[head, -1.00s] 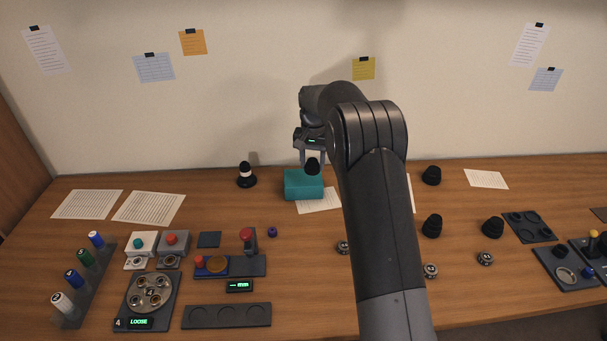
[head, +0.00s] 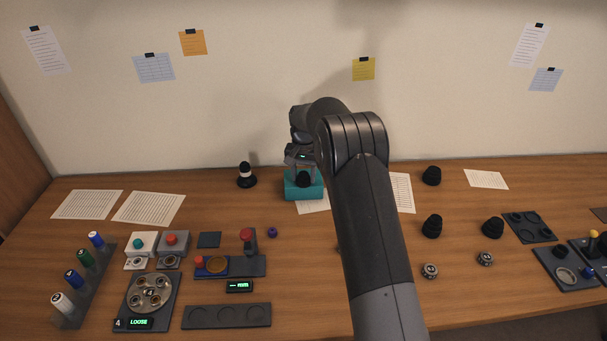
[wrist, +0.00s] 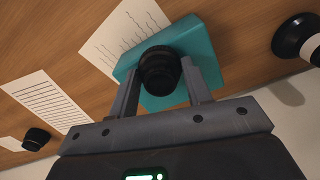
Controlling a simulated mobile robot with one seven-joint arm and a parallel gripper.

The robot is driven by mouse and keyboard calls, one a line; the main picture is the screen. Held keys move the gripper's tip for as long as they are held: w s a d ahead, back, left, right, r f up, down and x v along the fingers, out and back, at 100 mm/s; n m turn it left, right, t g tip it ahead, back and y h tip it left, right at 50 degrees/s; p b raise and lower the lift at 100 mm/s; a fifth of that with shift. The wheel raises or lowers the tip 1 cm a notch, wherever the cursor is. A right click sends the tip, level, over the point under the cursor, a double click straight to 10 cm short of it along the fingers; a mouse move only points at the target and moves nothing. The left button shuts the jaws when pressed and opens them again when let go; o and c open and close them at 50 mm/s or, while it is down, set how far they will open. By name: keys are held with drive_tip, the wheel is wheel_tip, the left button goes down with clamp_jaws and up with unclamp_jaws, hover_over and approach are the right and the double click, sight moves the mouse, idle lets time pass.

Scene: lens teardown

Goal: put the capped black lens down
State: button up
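The capped black lens (wrist: 158,72) sits between the two fingers of my gripper (wrist: 162,74), and both fingertips appear to touch its sides. In the head view the lens (head: 303,180) shows as a small dark dome below my gripper (head: 302,172), in front of the teal block (head: 291,191). In the wrist view the teal block (wrist: 203,42) lies behind the lens. I cannot tell whether the lens touches the block. My arm hides part of the table to the right.
A black-and-white lens (head: 246,175) stands left of the block. Several black lenses, one at the back (head: 431,176), stand to the right. Papers (head: 148,208) lie on the table.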

sight(304, 174)
drive_tip(key=o, duration=0.4)
drive_tip(key=shift+r, duration=0.15)
wheel_tip(304, 174, up, 12)
drive_tip(key=s+d+r+t, duration=0.1)
drive_tip(key=s+d+r, duration=0.2)
drive_tip(key=s+r, duration=0.65)
drive_tip(key=s+d+r+n+t, duration=0.1)
drive_tip(key=s+d+r, duration=0.15)
drive_tip(key=s, duration=0.45)
drive_tip(key=s+d+r+t, duration=0.1)
drive_tip(key=s+r, duration=0.3)
drive_tip(key=s, duration=0.2)
drive_tip(key=s+d+f+n+t, duration=0.1)
drive_tip(key=s+f, duration=0.2)
drive_tip(key=s, duration=0.9)
drive_tip(key=s+d+f+n+t, duration=0.1)
drive_tip(key=s+f, duration=0.2)
drive_tip(key=s, duration=0.9)
drive_tip(key=shift+d+t, duration=0.25)
drive_tip(key=shift+t, duration=0.05)
